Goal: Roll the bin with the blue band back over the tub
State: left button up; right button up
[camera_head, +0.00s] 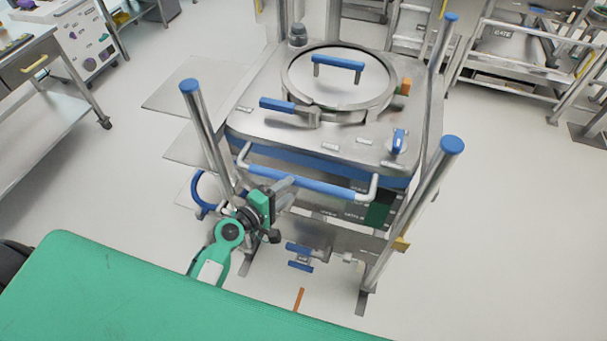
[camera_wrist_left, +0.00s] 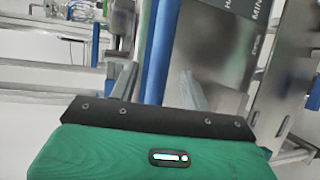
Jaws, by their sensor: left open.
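The bin with the blue band (camera_head: 290,163) is a steel box with a round hatch on top. It stands upright in a steel frame with blue-capped posts. A blue handlebar (camera_head: 308,182) crosses its near side. I cannot make out the tub. My right gripper is not in view.
Steel posts stand left (camera_head: 205,125) and right (camera_head: 415,205) of the handlebar. A blue-handled valve (camera_head: 302,256) sits low under the bin. A steel table (camera_head: 40,135) stands at the left and a gate frame (camera_head: 520,60) at the back right. The floor at the right is clear.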

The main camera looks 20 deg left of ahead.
pick_arm(q)
jog(key=p+x, duration=0.1)
jog(key=x, duration=0.6)
jog(key=shift+w, duration=0.25)
jog(key=shift+d+f, duration=0.15)
grip_shut()
